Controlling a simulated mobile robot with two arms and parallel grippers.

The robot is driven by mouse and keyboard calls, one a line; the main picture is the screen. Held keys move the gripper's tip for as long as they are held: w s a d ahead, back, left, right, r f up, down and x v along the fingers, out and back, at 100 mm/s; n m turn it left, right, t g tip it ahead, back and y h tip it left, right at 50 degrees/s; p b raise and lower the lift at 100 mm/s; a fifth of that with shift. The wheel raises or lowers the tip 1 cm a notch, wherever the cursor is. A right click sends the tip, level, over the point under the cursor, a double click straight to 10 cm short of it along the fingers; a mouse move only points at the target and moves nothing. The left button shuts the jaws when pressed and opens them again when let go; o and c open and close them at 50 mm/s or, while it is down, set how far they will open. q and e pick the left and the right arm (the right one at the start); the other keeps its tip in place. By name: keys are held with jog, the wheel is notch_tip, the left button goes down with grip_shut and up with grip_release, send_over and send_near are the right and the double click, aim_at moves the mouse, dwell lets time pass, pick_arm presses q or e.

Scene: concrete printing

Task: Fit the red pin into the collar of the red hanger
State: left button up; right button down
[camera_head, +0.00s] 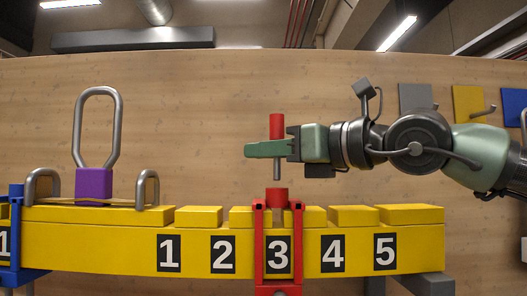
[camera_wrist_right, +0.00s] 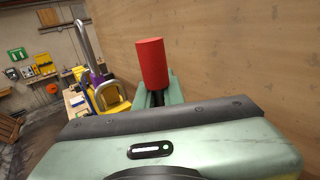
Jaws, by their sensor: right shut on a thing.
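My right gripper (camera_head: 272,147) is shut on the red pin (camera_head: 276,126), whose red upper part stands above the fingers and whose grey metal tip points down below them. The pin looks upright, and its red top also shows in the right wrist view (camera_wrist_right: 151,62). The red hanger (camera_head: 259,240) straps around the yellow beam (camera_head: 110,244) at the plate marked 3. Its red collar (camera_head: 277,196) sits on top, below the pin tip with a small gap between. The collar's opening is not visible from this angle. My left gripper is not in view.
A purple block with a metal loop (camera_head: 94,184) stands on the beam's left part, between two grey metal loops (camera_head: 148,188). A blue hanger (camera_head: 16,240) is at the far left. A wooden wall (camera_head: 190,110) stands behind, with coloured plates and hooks (camera_head: 468,103) at right.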

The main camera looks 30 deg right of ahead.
aim_at(263, 200)
jog(key=shift+b, duration=0.3)
dwell(0.6)
jog(key=shift+f+b, duration=2.45)
jog(key=shift+b, duration=0.1)
jog(key=shift+r, duration=0.1)
jog(key=shift+r+p, duration=1.6)
jog(key=shift+r, duration=0.45)
jog(key=shift+b, duration=0.4)
dwell(0.7)
jog(key=shift+f, duration=0.2)
jog(key=shift+f+b, duration=0.35)
jog(key=shift+b, duration=0.15)
jog(key=shift+f+b, duration=1)
jog(key=shift+b, duration=0.05)
